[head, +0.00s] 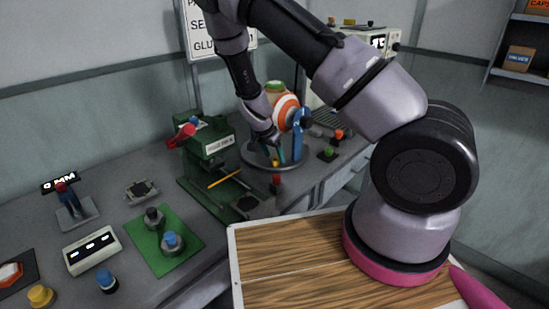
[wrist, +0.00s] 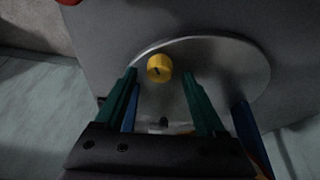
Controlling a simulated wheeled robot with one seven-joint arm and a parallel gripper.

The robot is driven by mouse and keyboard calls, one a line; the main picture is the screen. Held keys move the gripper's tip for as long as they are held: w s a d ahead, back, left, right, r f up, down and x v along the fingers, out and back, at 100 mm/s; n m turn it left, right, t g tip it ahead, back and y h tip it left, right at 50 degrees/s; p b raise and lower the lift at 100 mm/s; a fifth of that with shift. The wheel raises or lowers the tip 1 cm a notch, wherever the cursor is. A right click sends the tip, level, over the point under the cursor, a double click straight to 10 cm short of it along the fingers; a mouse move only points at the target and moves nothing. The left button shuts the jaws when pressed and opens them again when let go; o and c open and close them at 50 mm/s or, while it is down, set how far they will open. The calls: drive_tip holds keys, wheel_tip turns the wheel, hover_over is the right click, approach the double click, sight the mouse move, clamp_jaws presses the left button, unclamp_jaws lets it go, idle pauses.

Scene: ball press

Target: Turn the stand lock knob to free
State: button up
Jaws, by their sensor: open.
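The stand lock knob is a small yellow knob (wrist: 159,67) with a dark mark on top, on the round grey metal base of the stand (wrist: 235,65) in the wrist view. My gripper (wrist: 159,76) is open. Its two green fingers point towards the knob, which shows between the fingertips; I cannot tell whether either finger touches it. In the head view my gripper (head: 278,154) is low over the round base (head: 255,161), in front of the orange and white ball (head: 287,104) and its blue bracket (head: 304,121). The knob's setting is too small to read.
A green press (head: 210,150) stands left of the round base, with a yellow pencil-like rod (head: 225,180) by it. A red knob (head: 276,180) and a green button (head: 328,153) are close by. A wooden top (head: 300,260) lies in front.

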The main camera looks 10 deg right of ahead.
drive_tip(key=shift+w+d+f, duration=0.15)
drive_tip(key=shift+d+f, duration=0.05)
drive_tip(key=shift+f, duration=0.4)
clamp_jaws()
drive_tip(key=shift+n, duration=0.3)
drive_tip(key=n+y, duration=0.1)
drive_tip(key=n, duration=0.1)
drive_tip(key=n+t+y, duration=0.1)
drive_tip(key=n, duration=0.2)
drive_tip(key=shift+d, duration=0.2)
drive_tip(key=n+y, duration=0.1)
drive_tip(key=n, duration=0.2)
drive_tip(key=n+y, duration=0.1)
drive_tip(key=n, duration=0.2)
drive_tip(key=shift+t, duration=0.3)
drive_tip(key=shift+d+n, duration=0.1)
drive_tip(key=shift+n, duration=0.2)
